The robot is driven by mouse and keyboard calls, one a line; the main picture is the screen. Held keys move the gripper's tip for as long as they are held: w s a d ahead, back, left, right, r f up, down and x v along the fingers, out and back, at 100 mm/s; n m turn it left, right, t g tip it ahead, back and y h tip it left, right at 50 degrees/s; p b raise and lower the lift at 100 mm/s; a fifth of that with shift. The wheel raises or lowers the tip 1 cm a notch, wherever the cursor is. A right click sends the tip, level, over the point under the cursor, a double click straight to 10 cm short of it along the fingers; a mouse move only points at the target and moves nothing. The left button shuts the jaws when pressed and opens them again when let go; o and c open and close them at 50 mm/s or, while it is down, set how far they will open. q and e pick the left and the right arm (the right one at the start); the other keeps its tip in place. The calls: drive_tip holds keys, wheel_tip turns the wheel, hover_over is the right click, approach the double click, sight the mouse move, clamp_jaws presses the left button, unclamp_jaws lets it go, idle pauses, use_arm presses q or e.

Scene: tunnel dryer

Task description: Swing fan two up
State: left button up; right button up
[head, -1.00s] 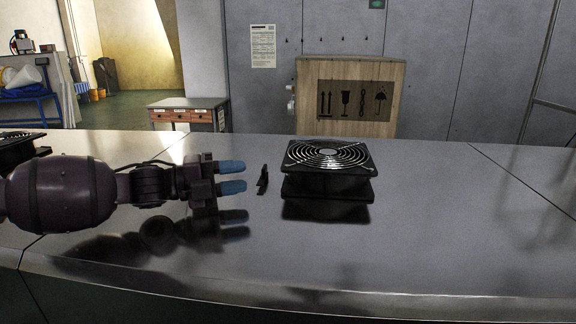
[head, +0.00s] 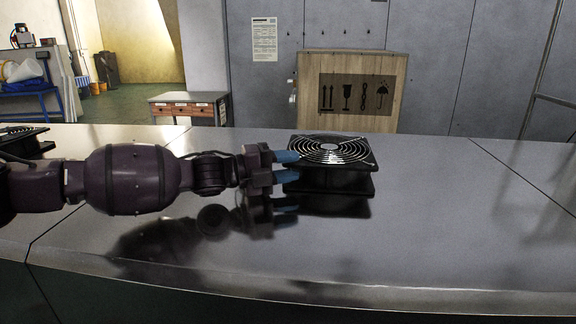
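A square black fan (head: 332,189) with a round silver wire grille (head: 331,150) lies flat on the grey metal top, right of centre. My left gripper (head: 287,167) reaches in from the left. A second black fan (head: 22,142) shows partly at the left edge. My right gripper is not in view.
The shiny metal top (head: 430,230) is clear to the right and in front of the fan. Behind it stand a wooden crate (head: 400,100) with printed symbols and a small table with drawers (head: 188,107).

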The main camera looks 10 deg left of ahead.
use_arm(q)
drive_tip(key=shift+c, duration=0.3)
clamp_jaws()
